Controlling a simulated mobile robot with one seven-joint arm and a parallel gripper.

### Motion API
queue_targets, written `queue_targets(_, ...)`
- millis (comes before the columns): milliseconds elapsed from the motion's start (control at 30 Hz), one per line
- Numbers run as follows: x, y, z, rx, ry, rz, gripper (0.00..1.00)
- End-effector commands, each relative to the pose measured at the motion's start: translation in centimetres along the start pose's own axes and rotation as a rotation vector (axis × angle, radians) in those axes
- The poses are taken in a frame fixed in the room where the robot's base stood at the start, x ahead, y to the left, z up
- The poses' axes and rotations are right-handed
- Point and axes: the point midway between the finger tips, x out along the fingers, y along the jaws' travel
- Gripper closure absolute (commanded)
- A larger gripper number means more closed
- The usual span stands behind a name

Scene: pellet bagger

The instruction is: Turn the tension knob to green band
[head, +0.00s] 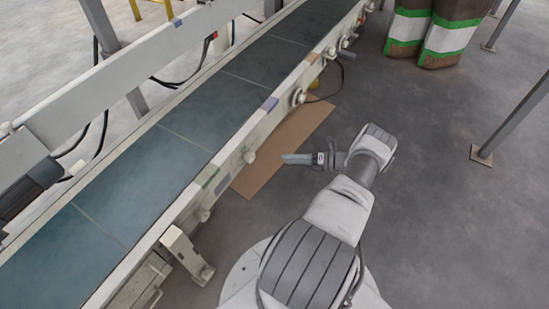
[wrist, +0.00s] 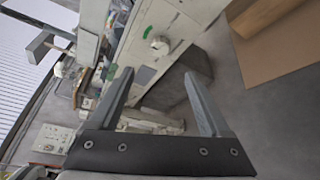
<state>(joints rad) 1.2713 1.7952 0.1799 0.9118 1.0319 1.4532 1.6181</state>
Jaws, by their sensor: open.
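A pale round knob (wrist: 160,44) shows in the wrist view on the pale side of the machine, beyond my fingertips. A small green mark (wrist: 147,32) sits beside it; I cannot make out a pointer or the knob's setting. My gripper (wrist: 156,80) is open and empty, its two grey fingers apart and not touching the knob. In the head view my gripper (head: 285,158) points left at the conveyor's side rail, with a gap between. A pale round knob (head: 250,156) sticks out of that rail left of the fingertips.
The conveyor belt (head: 175,150) runs diagonally, with other round fittings (head: 297,97) along its rail. A flat brown cardboard sheet (head: 283,150) lies on the floor beneath my gripper. Striped sacks (head: 445,38) and a grey post (head: 515,115) stand to the right. Floor between is clear.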

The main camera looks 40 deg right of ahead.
Motion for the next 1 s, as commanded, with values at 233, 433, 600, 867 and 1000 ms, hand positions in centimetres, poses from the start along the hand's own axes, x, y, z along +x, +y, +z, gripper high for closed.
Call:
queue_targets(233, -2.5, 0.0, 0.0, 0.0, 0.0, 0.0, 0.19)
queue_targets(433, -2.7, 0.0, 0.0, 0.001, 0.001, 0.0, 0.19)
queue_targets(600, -2.7, 0.0, 0.0, 0.001, 0.0, 0.0, 0.19)
queue_targets(867, -2.7, 0.0, 0.0, -0.001, 0.001, 0.0, 0.19)
queue_targets(1000, -2.4, 1.0, 1.0, -0.043, 0.035, -0.008, 0.19)
